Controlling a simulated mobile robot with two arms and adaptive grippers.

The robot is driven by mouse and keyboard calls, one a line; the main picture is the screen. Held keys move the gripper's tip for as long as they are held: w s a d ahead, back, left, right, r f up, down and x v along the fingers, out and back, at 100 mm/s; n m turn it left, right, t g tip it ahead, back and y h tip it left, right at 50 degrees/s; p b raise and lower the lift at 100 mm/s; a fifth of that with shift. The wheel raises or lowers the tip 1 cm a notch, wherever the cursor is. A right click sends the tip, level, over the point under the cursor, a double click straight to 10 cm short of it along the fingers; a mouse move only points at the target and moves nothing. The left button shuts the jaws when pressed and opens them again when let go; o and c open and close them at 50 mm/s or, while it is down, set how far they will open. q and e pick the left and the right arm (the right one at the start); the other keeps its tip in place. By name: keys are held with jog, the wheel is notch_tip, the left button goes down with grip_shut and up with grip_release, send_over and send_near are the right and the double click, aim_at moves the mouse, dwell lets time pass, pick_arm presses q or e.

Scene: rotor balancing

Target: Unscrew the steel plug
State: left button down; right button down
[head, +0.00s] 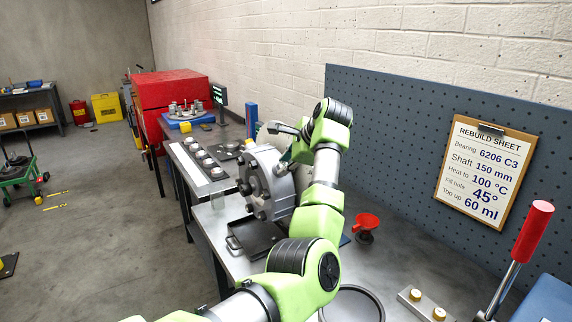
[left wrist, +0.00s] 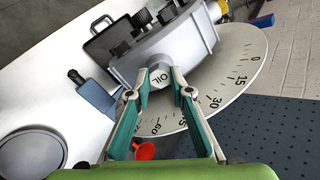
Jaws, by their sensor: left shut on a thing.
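The steel plug (left wrist: 160,75) is a bright round-faced part marked OIL, set in the side of the grey housing (left wrist: 190,45). My left gripper (left wrist: 162,88) has its two fingertips on either side of the plug and is shut on it. In the head view, my left gripper (head: 286,161) reaches the upper right of the grey housing (head: 270,196) on the bench; the plug itself is hidden there. A pale angle dial (left wrist: 237,60) with numbers lies around the housing. My right gripper is not in view.
A black tray (head: 251,249) sits in front of the housing. A round pan (head: 350,304), a red-handled lever (head: 533,232) and a pegboard with a rebuild sheet (head: 492,168) are nearby. The floor at left is mostly free.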

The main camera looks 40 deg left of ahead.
pick_arm(q)
jog(key=shift+f+n+b, duration=0.2)
jog(key=shift+n+b, duration=0.25)
jog(key=shift+n, duration=0.15)
jog(key=shift+n+b, duration=0.35)
jog(key=shift+n, duration=0.25)
jog(key=n, duration=0.2)
jog(key=n+b, duration=0.1)
jog(key=n, duration=0.4)
jog(key=shift+r+n, duration=0.25)
jog(key=shift+n, duration=0.15)
jog(key=shift+b, duration=0.3)
jog(key=n, duration=0.5)
